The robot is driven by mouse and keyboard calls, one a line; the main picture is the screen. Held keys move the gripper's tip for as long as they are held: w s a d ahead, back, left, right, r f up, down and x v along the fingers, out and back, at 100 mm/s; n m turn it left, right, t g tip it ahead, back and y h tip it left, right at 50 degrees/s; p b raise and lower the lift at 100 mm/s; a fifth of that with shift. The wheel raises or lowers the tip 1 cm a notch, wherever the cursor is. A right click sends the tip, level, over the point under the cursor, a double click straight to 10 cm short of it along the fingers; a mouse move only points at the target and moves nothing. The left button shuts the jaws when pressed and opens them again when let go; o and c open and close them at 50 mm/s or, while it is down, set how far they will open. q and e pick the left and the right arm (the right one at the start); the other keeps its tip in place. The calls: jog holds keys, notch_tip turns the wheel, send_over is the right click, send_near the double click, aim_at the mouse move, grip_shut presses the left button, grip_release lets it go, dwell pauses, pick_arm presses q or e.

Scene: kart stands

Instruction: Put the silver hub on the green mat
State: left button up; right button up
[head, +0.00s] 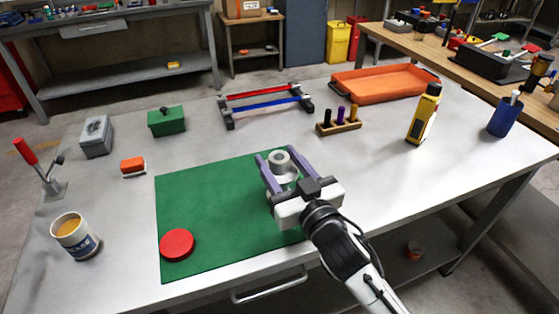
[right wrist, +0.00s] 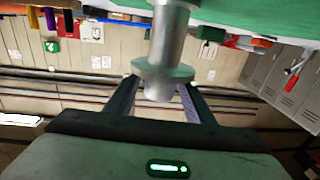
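The silver hub (head: 282,161) is upright over the far right part of the green mat (head: 210,207). It has a ring-shaped top and a wider flange lower down. My right gripper (head: 279,158) reaches over the mat from the right, with one finger on each side of the hub. In the right wrist view the hub's shaft and flange (right wrist: 165,72) lie between the fingers (right wrist: 160,90). The fingers stand wide apart; whether they press on the hub is unclear. Contact between hub and mat is hidden. My left gripper is out of view.
A red disc (head: 177,244) lies on the mat's near left. A red-and-blue rack (head: 268,103), a peg block (head: 338,125) and an orange tray (head: 385,85) stand behind. A yellow bottle (head: 424,115) is to the right.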

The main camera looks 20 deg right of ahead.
jog(key=shift+r, duration=0.2)
jog(key=s+d+b, duration=0.1)
jog(key=s, duration=1.1)
jog(key=shift+d, duration=0.2)
